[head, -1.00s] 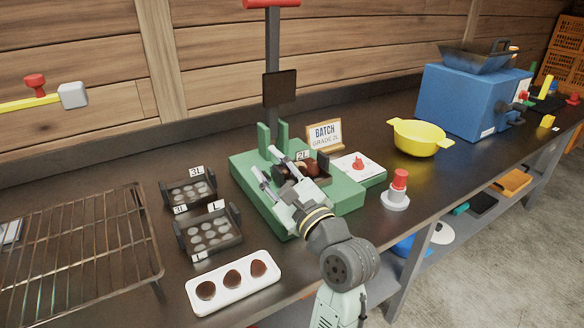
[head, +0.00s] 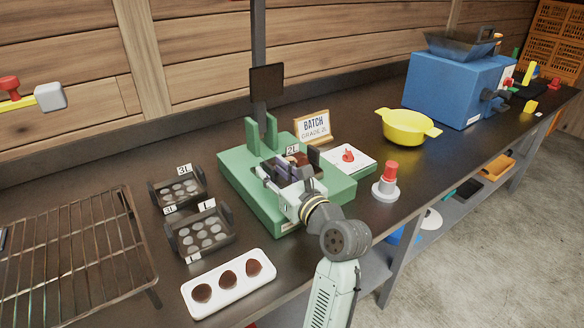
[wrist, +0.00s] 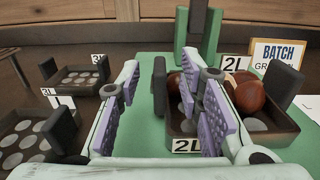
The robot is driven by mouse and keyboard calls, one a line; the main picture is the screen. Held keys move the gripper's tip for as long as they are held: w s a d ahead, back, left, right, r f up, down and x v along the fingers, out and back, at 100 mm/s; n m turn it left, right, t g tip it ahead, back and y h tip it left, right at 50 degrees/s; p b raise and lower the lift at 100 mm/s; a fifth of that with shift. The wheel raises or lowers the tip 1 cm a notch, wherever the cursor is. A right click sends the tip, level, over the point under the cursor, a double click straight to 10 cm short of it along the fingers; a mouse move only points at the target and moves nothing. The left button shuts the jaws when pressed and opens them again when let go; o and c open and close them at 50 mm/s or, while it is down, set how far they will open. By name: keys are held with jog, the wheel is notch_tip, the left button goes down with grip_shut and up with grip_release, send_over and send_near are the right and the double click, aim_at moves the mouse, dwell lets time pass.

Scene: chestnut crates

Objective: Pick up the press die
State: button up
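The 2L press die (head: 314,157) is a dark tray with an upright tab at each end, set on the green press (head: 235,176). It holds several brown chestnuts (wrist: 248,96) and shows at the right in the wrist view (wrist: 283,86). My gripper (head: 284,176) is open at the die's left end. In the wrist view my gripper (wrist: 160,110) has its purple-padded fingers on either side of the left tab (wrist: 159,86), with gaps showing. The right finger hides part of the tray and chestnuts. Contact cannot be told.
Two other dies, 3L (head: 178,190) and L (head: 200,236), stand left of the press. A white tray with chestnuts (head: 228,285) lies in front, a wire rack (head: 70,250) at left. A red-topped button (head: 386,182) and yellow bowl (head: 409,128) stand at right.

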jog(key=shift+x, duration=1.2)
jog(key=shift+c, duration=0.5)
grip_shut()
jog(key=shift+r, duration=0.1)
